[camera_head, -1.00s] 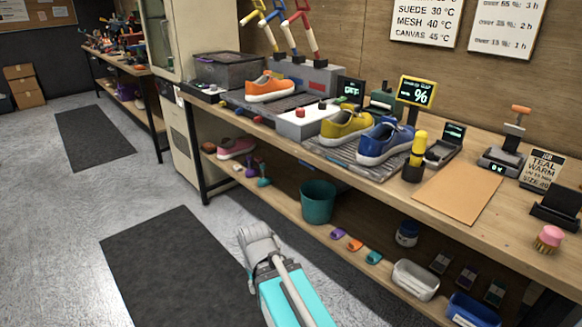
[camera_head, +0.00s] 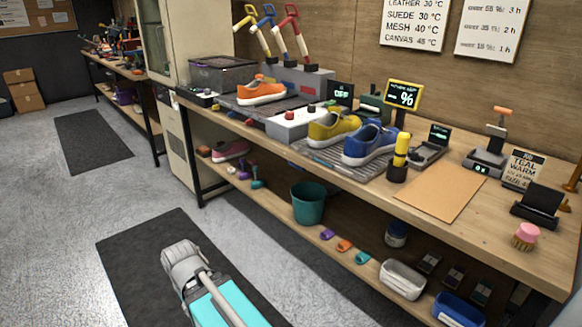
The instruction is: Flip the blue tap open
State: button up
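The blue tap (camera_head: 268,22) is the middle one of three taps on a grey block (camera_head: 285,80) at the back of the workbench. It has a blue upper part on a pale, slanted stem. Part of my own arm, grey and teal, shows at the bottom, well away from the taps. My gripper's fingers do not show.
On the bench (camera_head: 470,225), an orange sneaker (camera_head: 262,91), a white box with red knobs (camera_head: 292,124), a yellow sneaker (camera_head: 333,128) and a blue sneaker (camera_head: 368,146) stand before the taps. A teal bucket (camera_head: 309,205) is on the lower shelf. The floor (camera_head: 75,205) in front is clear.

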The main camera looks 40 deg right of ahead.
aim_at(300, 169)
jog(key=z, duration=0.05)
jog(key=k, duration=0.75)
jog(key=z, duration=0.95)
jog(key=i, duration=1.15)
jog(key=u, duration=0.1)
